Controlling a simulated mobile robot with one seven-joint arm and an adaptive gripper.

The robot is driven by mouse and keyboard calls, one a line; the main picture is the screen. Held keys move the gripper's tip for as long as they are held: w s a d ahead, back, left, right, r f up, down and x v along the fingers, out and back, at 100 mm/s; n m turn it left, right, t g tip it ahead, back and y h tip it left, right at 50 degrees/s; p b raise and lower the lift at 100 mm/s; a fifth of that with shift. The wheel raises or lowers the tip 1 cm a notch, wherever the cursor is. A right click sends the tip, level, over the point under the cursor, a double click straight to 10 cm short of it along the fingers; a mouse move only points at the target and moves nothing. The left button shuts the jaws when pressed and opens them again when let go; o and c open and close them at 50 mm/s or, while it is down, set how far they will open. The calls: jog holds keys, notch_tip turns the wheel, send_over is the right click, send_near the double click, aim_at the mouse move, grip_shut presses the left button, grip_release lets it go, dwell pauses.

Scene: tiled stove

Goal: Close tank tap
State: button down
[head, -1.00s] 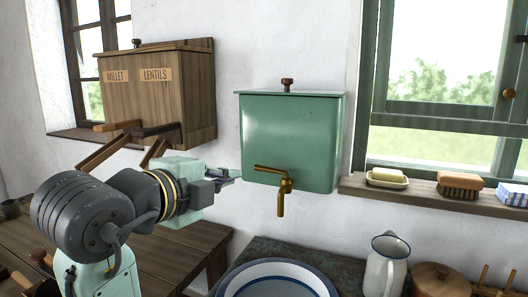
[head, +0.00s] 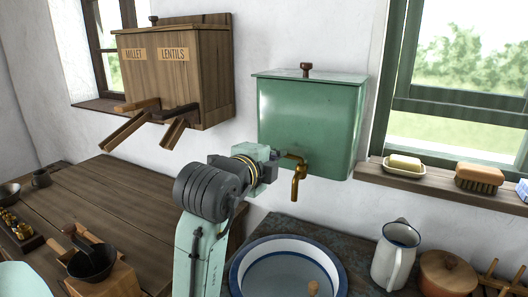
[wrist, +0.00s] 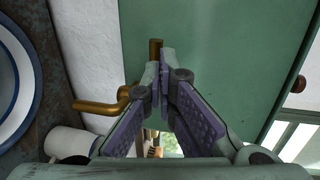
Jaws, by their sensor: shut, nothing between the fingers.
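The green tank (head: 312,120) hangs on the white wall with a brass tap (head: 297,180) low on its front. The tap's spout points down, and its lever lies across the top toward the left. In the wrist view the brass spout (wrist: 98,106) runs to the left, and a brass bar (wrist: 155,48), seemingly the lever, shows just beyond the fingertips. My gripper (wrist: 160,78) is shut and empty, its tips close to the tap. Whether they touch it I cannot tell. In the head view the fingers are mostly hidden beside the tap.
A blue-rimmed white basin (head: 240,284) stands below the tap, with a white enamel jug (head: 388,262) to its right. A wooden bin (head: 178,85) labelled millet and lentils hangs at left. A window sill (head: 440,188) with soap and brush is at right.

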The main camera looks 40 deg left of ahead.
jog(key=shift+w+a+f, duration=0.15)
jog(key=shift+w, duration=0.35)
jog(key=shift+w+a+b, duration=0.2)
jog(key=shift+w+b, duration=0.25)
jog(key=shift+b, duration=0.1)
